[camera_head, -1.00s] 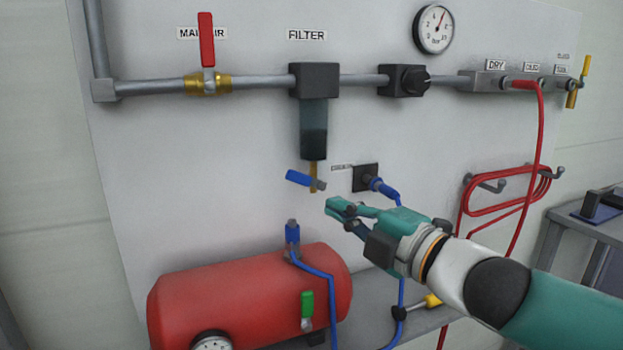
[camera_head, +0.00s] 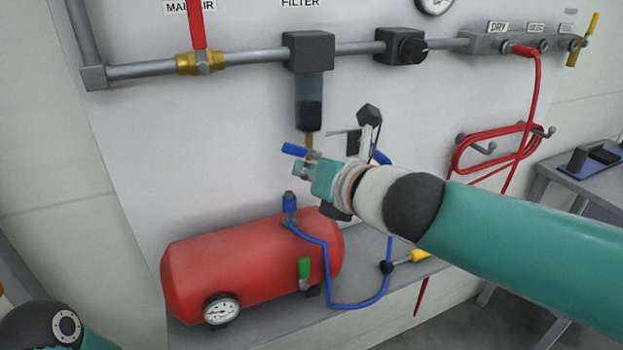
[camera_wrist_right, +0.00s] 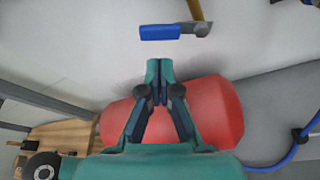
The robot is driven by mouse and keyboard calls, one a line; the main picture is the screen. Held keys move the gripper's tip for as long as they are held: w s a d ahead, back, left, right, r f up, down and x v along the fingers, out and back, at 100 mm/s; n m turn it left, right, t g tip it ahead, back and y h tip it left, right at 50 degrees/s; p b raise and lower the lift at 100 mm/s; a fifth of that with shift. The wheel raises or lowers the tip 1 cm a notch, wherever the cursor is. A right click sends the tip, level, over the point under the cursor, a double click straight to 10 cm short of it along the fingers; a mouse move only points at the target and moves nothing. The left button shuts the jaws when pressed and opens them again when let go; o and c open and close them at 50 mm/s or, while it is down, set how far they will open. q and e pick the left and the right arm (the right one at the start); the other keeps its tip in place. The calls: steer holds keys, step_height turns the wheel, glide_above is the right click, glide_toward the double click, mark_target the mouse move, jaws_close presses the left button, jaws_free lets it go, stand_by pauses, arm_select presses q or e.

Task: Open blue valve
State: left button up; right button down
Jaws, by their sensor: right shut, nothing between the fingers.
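The blue valve (camera_head: 294,149) is a small lever handle on the brass drain pipe under the filter bowl (camera_head: 309,101). Its blue grip points left, across the pipe. In the right wrist view the blue handle (camera_wrist_right: 160,32) lies level, just beyond the fingertips, with the brass stem to its right. My right gripper (camera_head: 299,168) is shut and empty, just below the handle. In the wrist view its fingertips (camera_wrist_right: 160,66) are together, with a visible gap to the handle. My left gripper is out of view; only part of my left arm shows at the lower left.
The red tank (camera_head: 240,265) with a gauge (camera_head: 221,310) and green lever (camera_head: 304,268) sits below. A blue hose (camera_head: 329,280) runs from its top fitting. The red-handled valve (camera_head: 198,25), regulator (camera_head: 400,46) and coiled red hose (camera_head: 480,152) are on the panel. Panel left of the handle is clear.

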mark_target(303, 152)
steer(key=x, duration=0.4)
